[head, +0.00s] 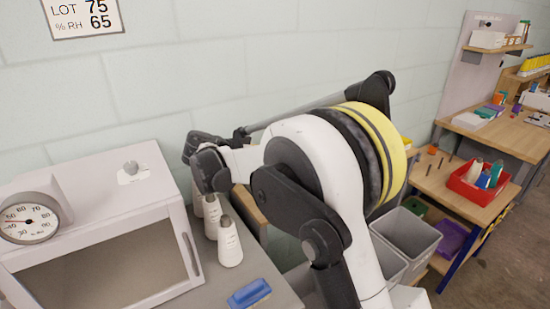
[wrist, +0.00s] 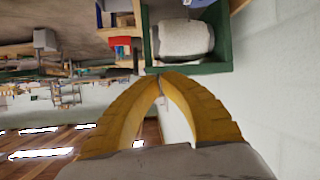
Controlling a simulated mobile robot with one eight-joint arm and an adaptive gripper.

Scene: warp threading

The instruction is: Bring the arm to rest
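My arm fills the middle of the head view, folded back on itself, with white and black links and a yellow band. I cannot make out the gripper fingers there. In the wrist view my gripper (wrist: 159,77) shows two yellow ribbed fingers that curve inward until their tips meet. Nothing shows held between them. A gap of background is visible between the fingers below the tips.
The arm is close to a white cabinet (head: 105,270) with a dial (head: 30,222). White cones (head: 229,245) and a blue brush (head: 249,294) stand or lie beside it. Grey bins (head: 408,236) and a red tray (head: 470,190) are right. A green-edged box (wrist: 224,58) appears in the wrist view.

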